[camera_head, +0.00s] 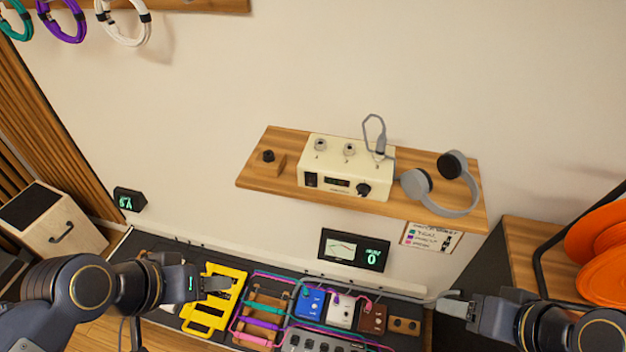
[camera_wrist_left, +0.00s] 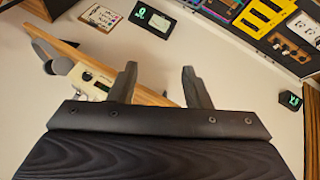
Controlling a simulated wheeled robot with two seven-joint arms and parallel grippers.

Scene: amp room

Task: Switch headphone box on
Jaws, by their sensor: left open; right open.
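The headphone box (camera_head: 345,168) is a cream unit on a wooden wall shelf (camera_head: 270,181). Its front has a black rocker switch (camera_head: 311,180), a small display (camera_head: 337,182) and a black knob (camera_head: 363,189). Knobs and a grey cable plug sit on top. Grey headphones (camera_head: 447,190) lie to its right. My left gripper (camera_head: 222,284) is open and empty, below and left of the shelf. In the left wrist view the headphone box (camera_wrist_left: 97,88) shows partly, beyond the left fingertip. My right gripper (camera_head: 447,303) is open and empty, below and right of the shelf.
Below the shelf is a board with a yellow frame (camera_head: 214,298), several pedals and coloured cables. A meter display (camera_head: 354,250) and a label card (camera_head: 431,237) are on the wall. An orange reel (camera_head: 597,255) stands right.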

